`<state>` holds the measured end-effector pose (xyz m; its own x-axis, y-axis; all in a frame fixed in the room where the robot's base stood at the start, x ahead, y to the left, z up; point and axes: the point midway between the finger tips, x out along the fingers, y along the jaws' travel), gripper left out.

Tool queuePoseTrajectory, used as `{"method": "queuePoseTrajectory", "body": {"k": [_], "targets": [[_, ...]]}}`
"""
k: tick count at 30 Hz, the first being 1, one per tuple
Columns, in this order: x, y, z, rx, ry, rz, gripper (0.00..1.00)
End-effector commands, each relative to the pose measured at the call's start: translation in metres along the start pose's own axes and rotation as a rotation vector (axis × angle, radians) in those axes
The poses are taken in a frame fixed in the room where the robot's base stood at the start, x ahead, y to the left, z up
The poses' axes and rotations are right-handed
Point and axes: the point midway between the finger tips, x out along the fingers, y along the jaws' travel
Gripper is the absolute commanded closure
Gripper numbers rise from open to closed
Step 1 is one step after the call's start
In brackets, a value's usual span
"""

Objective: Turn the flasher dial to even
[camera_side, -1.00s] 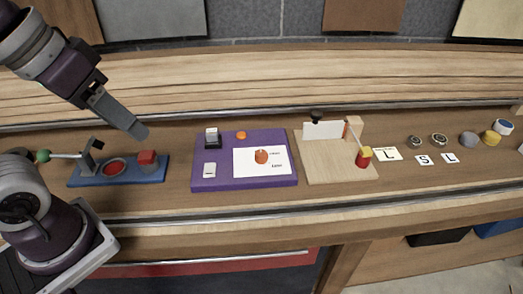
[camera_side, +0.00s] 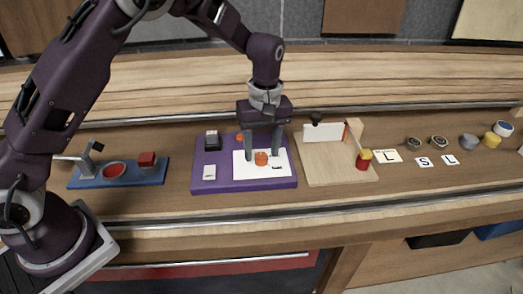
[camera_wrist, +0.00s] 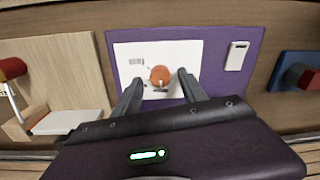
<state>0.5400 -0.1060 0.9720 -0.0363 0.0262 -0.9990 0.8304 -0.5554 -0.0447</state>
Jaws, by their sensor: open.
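The orange flasher dial (camera_side: 261,158) sits on a white printed plate (camera_side: 241,168) on the purple board (camera_side: 230,185). The dial also shows in the wrist view (camera_wrist: 160,74), with a small mark at its lower edge; the print beside it is too small to read. My gripper (camera_side: 262,159) points down over the plate, open, with one finger on each side of the dial. In the wrist view my gripper (camera_wrist: 159,78) has visible gaps between its fingers and the dial. I cannot tell how far the fingertips are above the plate.
The purple board also carries a black-based switch (camera_side: 212,141), a white switch (camera_side: 209,172) and another orange piece (camera_side: 240,138), partly hidden. A blue board (camera_side: 90,183) stands left, a wooden board (camera_side: 330,175) close on the right. Several small round pieces and letter cards lie farther right.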

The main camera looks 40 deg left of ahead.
Motion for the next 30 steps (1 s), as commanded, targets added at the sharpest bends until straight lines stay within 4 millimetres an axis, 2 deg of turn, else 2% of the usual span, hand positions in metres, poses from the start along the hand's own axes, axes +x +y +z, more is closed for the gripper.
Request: {"method": "queuePoseTrajectory", "body": {"k": [3,10,15,18,30], "targets": [[0.0089,-0.0002,0.0000,-0.001,0.000,0.000,0.50],[0.0098,-0.0003,-0.0001,0.000,0.000,0.001,0.50],[0.0096,-0.0003,-0.0001,0.000,0.000,0.001,0.84],[0.0095,-0.0003,-0.0002,0.000,0.000,0.001,1.00],[0.0094,-0.0003,-0.0004,0.069,0.002,0.001,1.00]]}}
